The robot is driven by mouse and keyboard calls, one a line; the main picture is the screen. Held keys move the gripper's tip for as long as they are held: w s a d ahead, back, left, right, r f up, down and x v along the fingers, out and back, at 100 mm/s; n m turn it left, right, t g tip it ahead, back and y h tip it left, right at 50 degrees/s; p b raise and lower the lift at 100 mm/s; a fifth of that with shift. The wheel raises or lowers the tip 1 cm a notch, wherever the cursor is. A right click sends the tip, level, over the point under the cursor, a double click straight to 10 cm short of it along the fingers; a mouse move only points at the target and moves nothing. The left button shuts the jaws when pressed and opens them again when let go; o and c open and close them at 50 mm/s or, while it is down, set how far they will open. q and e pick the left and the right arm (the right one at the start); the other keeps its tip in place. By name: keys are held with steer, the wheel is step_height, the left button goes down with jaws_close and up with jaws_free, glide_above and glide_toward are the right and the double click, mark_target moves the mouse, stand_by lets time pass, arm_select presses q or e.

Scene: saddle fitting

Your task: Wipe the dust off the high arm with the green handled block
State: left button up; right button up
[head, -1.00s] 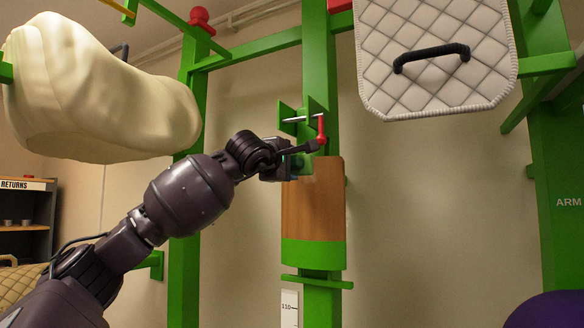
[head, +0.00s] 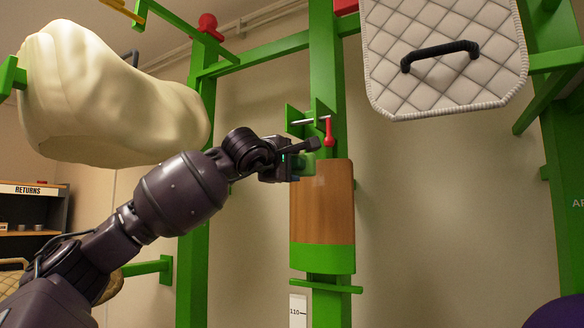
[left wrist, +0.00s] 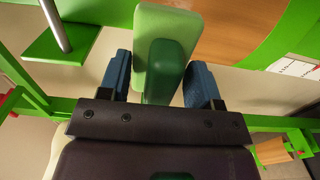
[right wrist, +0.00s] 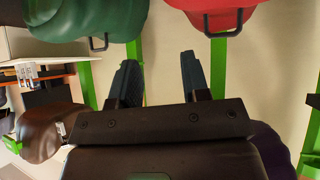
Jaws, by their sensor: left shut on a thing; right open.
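My left gripper (head: 300,167) is shut on the green handled block (left wrist: 165,45). In the left wrist view the block's darker green handle (left wrist: 168,72) lies between the blue-grey fingers, with the pale green block beyond it. In the head view the gripper is beside the green post, just below a green bracket (head: 296,118) with a metal rod and a red lever (head: 328,130). I cannot tell which piece is the high arm, or see dust or contact. My right gripper (right wrist: 160,80) is open and empty in the right wrist view.
A wood-faced panel (head: 322,202) is on the post below the bracket. A cream saddle form (head: 110,95) hangs left, and a quilted pad with a black handle (head: 445,85) hangs upper right. Red (right wrist: 215,12) and green (right wrist: 90,25) handled shapes show in the right wrist view.

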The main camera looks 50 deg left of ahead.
steer(key=shift+r, duration=0.1)
arm_select(q)
steer(key=shift+w+r, duration=0.15)
steer(key=shift+d+p+x, duration=0.25)
steer(key=shift+p+x, duration=0.2)
steer(key=shift+x, duration=0.7)
steer(key=shift+d+p+x, duration=0.2)
steer(key=shift+p+x, duration=0.25)
steer(key=shift+x, duration=0.7)
steer(key=shift+w, duration=1.05)
arm_select(e)
steer(key=w+r+t, duration=0.1)
steer(key=w+r, duration=0.3)
steer(key=r, duration=0.2)
steer(key=shift+a, duration=0.2)
arm_select(q)
steer(key=shift+p+x, duration=0.55)
steer(key=shift+x, duration=0.45)
arm_select(e)
steer(key=shift+r, duration=0.5)
